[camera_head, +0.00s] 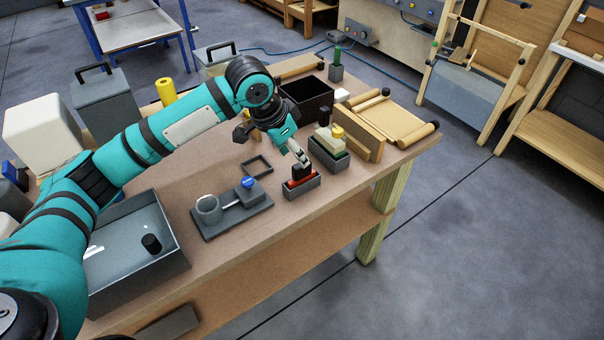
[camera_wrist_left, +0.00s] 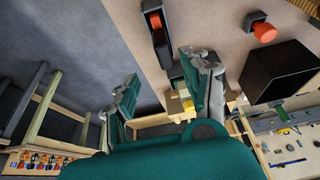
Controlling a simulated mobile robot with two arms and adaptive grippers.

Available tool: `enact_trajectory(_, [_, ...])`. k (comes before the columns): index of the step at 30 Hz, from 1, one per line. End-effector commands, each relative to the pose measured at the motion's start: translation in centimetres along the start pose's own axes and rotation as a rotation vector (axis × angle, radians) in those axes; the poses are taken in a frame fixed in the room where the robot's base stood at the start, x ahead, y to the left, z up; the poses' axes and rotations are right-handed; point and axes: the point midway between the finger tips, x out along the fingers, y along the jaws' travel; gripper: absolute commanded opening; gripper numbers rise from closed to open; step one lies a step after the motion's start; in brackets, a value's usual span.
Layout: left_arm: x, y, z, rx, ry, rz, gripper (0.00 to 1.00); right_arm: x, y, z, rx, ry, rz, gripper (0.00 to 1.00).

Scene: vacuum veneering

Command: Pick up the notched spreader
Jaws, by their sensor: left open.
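A grey open holder (camera_head: 303,188) near the front edge of the bench holds a small red and black piece (camera_head: 300,176). This may be the notched spreader, but its notches cannot be made out. My left gripper (camera_head: 297,153) is just above the holder, pointing down, and partly hides it. In the left wrist view, my left gripper (camera_wrist_left: 166,82) has its two fingers wide apart with nothing held between them. A dark holder with an orange-red piece (camera_wrist_left: 155,22) lies ahead of the fingers there. My right gripper is not in view.
A holder with green and cream blocks (camera_head: 329,148) stands right of the gripper. A black bin (camera_head: 307,98) is behind. A grey fixture with a blue knob (camera_head: 232,210) is to the left, beside a grey tray (camera_head: 125,268).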

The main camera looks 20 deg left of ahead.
Motion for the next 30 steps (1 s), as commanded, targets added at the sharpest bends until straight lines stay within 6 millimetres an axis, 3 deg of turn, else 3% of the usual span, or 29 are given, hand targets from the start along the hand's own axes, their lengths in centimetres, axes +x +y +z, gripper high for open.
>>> enact_trajectory(6, [2.0,0.0,0.0,0.000,0.000,0.000,0.48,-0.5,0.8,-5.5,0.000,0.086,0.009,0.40])
enact_trajectory(9, [2.6,-0.2,0.0,-0.002,0.000,0.000,0.48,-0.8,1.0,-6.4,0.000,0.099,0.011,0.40])
enact_trajectory(13, [4.5,-0.6,0.1,-0.003,-0.003,0.002,0.48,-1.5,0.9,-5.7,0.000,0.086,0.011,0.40])
enact_trajectory(18, [6.7,-0.7,0.2,0.000,0.000,0.001,0.48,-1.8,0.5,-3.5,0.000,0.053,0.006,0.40])
enact_trajectory(27, [7.3,-0.8,0.2,0.001,0.001,-0.001,0.48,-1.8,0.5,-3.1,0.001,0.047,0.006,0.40])
enact_trajectory(30, [7.3,-0.8,0.2,0.001,0.001,-0.001,0.35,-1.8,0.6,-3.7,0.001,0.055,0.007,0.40])
